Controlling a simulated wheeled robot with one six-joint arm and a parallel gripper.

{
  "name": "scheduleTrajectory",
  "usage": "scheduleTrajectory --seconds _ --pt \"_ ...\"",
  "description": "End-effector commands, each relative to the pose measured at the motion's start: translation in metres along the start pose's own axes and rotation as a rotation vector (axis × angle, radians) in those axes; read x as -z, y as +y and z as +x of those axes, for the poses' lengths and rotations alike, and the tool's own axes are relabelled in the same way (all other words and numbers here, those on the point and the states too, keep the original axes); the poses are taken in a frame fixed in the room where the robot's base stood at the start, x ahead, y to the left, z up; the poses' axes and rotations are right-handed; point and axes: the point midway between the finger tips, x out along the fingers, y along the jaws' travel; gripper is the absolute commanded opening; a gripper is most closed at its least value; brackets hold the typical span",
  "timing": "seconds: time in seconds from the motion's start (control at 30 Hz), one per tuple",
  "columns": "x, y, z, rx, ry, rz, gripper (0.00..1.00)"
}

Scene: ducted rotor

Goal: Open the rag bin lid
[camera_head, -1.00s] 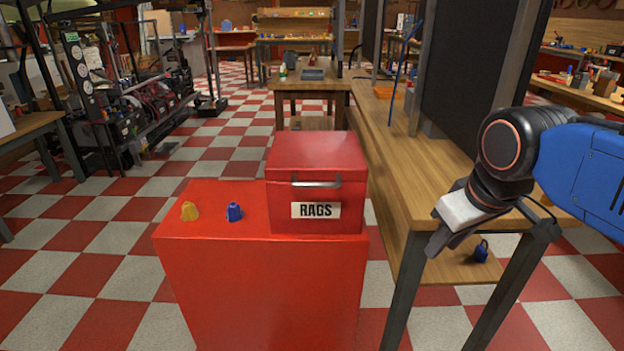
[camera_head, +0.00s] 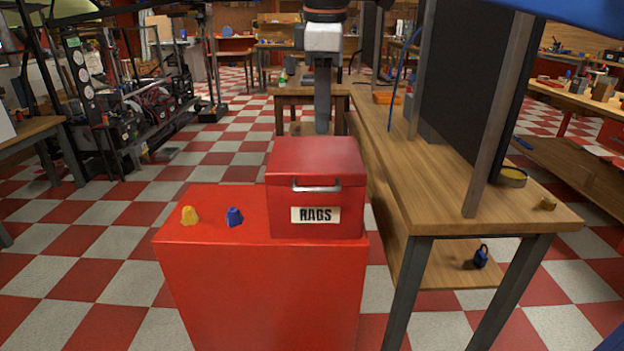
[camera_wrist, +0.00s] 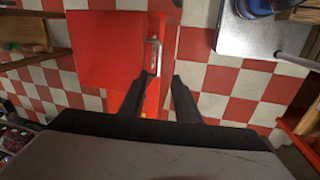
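The red rag bin (camera_head: 316,170) stands on the right part of a red cabinet (camera_head: 260,290), with a white RAGS label (camera_head: 316,214) on its front. Its lid (camera_head: 318,155) is down, and a metal bar handle (camera_head: 316,188) runs across the front. My gripper (camera_head: 322,130) points down, its tips just above the lid's rear edge in the head view. In the wrist view my gripper (camera_wrist: 158,88) has two dark fingers spread apart. The lid (camera_wrist: 108,50) and handle (camera_wrist: 153,57) show there, the handle lying beyond the gap between the tips. Nothing is held.
A yellow lump (camera_head: 189,215) and a blue lump (camera_head: 234,217) sit on the cabinet top, left of the bin. A wooden workbench (camera_head: 450,190) with a dark panel stands close on the right. Checkered floor lies open to the left.

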Motion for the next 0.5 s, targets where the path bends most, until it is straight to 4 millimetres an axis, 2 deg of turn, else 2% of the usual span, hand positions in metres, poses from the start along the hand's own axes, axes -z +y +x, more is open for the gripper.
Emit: scheduleTrajectory --seconds 0.03,0.1,0.23,0.37,0.5 --pt "0.009 0.001 -0.004 0.001 -0.001 -0.03 0.29" --pt "0.016 0.001 -0.008 0.004 -0.004 -0.058 0.29" --pt "0.02 0.001 -0.006 0.007 -0.007 -0.074 0.29" --pt "0.019 0.001 0.007 0.007 -0.008 -0.073 0.29" --pt "0.018 0.001 0.029 0.008 -0.008 -0.072 0.29"
